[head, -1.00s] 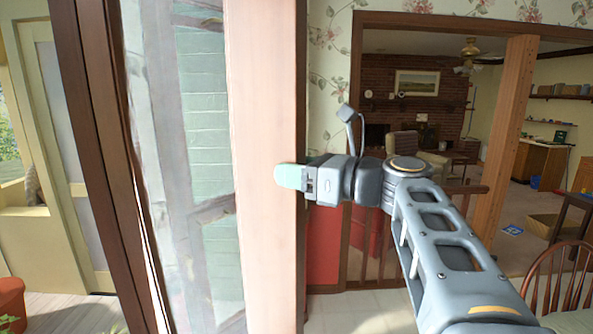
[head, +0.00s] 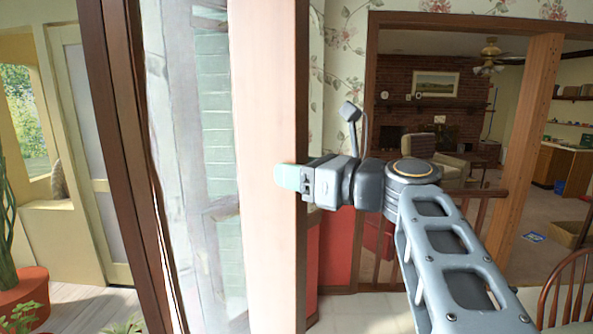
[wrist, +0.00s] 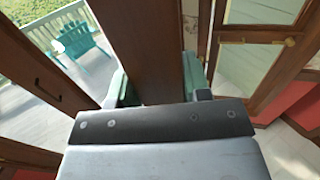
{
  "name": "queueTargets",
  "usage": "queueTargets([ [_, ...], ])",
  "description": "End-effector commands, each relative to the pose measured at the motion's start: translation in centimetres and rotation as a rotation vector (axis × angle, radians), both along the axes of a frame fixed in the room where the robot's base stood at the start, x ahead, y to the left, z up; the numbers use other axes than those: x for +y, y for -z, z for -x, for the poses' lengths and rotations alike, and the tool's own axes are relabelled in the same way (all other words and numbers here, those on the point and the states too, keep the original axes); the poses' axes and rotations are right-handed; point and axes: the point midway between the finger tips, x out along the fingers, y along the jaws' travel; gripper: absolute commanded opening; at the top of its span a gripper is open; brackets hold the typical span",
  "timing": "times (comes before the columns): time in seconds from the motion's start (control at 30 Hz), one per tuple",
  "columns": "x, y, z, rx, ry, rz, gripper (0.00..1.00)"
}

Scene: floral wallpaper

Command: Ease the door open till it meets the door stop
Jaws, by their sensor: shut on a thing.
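The door (head: 268,90) is a tall glazed panel with a pale, sunlit wooden stile, standing at an angle left of centre in the head view. My gripper (head: 289,178) is shut on the free edge of this door, about halfway up the picture. In the wrist view the dark brown door edge (wrist: 146,45) runs between the two green fingers of my gripper (wrist: 158,88). I cannot make out a door stop in either view.
A dark frame post (head: 117,150) stands left of the door, with a red plant pot (head: 22,290) beyond. A wooden railing (head: 470,225) and a chair (head: 570,280) are at right. Pale floor (head: 365,312) is clear below my arm. The wrist view shows a green deck chair (wrist: 80,42) outside.

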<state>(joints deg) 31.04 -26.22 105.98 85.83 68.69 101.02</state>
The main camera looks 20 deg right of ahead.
Motion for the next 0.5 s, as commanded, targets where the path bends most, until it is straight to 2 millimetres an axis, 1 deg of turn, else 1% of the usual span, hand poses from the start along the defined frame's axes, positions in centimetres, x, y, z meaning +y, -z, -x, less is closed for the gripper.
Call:
queueTargets([
  [0.07, -0.16, -0.07, -0.09, -0.001, 0.004, -0.002, 0.01],
  [0.1, -0.16, -0.07, -0.11, -0.001, 0.004, -0.002, 0.46],
  [0.33, 0.08, -0.06, -0.09, -0.001, -0.001, -0.001, 0.68],
  [0.5, 0.17, -0.06, -0.09, -0.001, -0.002, 0.0, 0.69],
])
